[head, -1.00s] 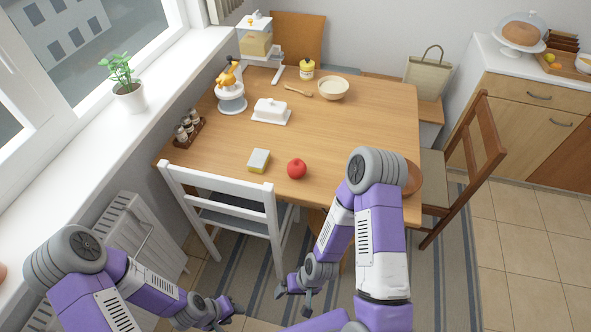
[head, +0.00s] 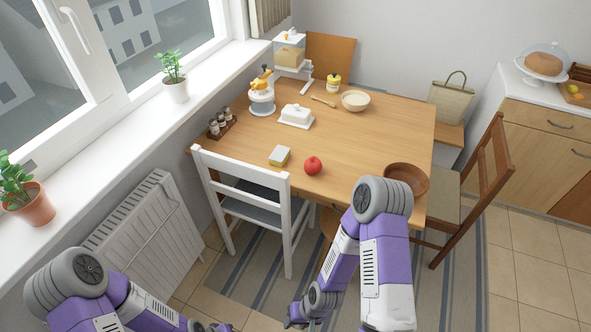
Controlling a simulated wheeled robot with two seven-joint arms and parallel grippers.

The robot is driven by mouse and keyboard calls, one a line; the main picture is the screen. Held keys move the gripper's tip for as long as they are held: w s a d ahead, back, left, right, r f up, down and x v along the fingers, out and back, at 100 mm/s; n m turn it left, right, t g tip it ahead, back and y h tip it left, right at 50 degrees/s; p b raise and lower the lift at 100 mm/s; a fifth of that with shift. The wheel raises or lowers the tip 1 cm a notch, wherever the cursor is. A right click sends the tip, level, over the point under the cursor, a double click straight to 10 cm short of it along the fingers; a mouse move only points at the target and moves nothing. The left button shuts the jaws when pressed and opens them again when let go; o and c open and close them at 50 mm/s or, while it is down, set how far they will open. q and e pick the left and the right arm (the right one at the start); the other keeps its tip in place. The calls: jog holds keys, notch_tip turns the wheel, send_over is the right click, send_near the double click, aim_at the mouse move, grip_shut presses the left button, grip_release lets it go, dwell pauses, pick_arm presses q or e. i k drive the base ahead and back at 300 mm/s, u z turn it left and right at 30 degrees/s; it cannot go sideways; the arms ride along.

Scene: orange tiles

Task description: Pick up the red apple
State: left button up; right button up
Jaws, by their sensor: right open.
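My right gripper (head: 302,322) is low in front of the table, below and well short of the apple, partly cut off by the lower picture edge. It is open, with nothing seen in it. My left gripper (head: 212,327) shows only as a small piece at the bottom edge, so its jaws cannot be read.
A white chair (head: 243,173) stands at the table's front left. A brown bowl (head: 407,179) sits at the front right corner, partly behind my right arm. A wooden chair (head: 483,190) stands at the right. A white butter dish (head: 296,116) and pale bowl (head: 355,100) are farther back.

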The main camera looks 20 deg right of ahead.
aim_at(313, 165)
jog(key=u, duration=0.7)
jog(key=i, duration=0.9)
jog(key=z, duration=0.95)
